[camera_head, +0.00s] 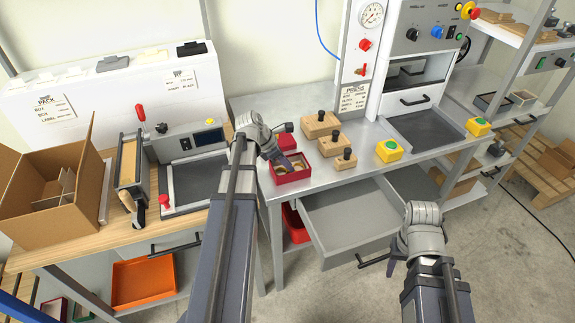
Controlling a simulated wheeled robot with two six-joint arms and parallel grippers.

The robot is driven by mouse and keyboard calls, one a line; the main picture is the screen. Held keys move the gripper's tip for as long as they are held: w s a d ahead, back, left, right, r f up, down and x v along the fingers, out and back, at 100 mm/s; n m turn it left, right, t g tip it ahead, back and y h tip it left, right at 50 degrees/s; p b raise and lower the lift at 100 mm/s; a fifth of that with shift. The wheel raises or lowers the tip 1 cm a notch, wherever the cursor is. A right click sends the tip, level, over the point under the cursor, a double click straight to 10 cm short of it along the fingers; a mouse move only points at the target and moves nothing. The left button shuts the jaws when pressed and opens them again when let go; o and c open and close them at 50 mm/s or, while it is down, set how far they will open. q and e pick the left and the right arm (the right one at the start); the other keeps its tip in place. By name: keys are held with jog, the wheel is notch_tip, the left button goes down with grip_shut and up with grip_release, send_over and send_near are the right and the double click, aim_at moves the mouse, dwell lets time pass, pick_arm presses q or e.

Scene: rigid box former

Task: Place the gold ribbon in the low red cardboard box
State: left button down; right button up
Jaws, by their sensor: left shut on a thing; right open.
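The low red cardboard box (291,178) stands open on the steel bench, near its left front corner. My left gripper (281,159) reaches down over the back left of this box, shut on what looks like the gold ribbon (284,167). The ribbon is small and partly hidden by the gripper and box wall. Other gold-coloured detail shows inside the box to its right, too small to make out. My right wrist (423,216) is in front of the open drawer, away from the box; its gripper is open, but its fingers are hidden.
Several wooden blocks with black knobs (321,123) stand right of the box. Another red piece (286,141) lies behind the gripper. The grey drawer (345,207) sticks out from the bench. A brown carton (40,210) and a taping device (130,170) stand on the wooden table at left.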

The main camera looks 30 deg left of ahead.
pick_arm(q)
jog(key=c, duration=0.9)
grip_release()
jog(key=shift+s+a+r+p, duration=0.1)
jog(key=shift+r+p, duration=0.4)
jog(key=shift+p, duration=0.2)
jog(key=p+v, duration=0.8)
jog(key=v, duration=0.1)
jog(key=shift+r, duration=0.3)
jog(key=shift+p+v, duration=0.8)
jog(key=shift+v, duration=0.05)
jog(key=shift+s+a+f, duration=0.1)
jog(key=shift+f, duration=0.05)
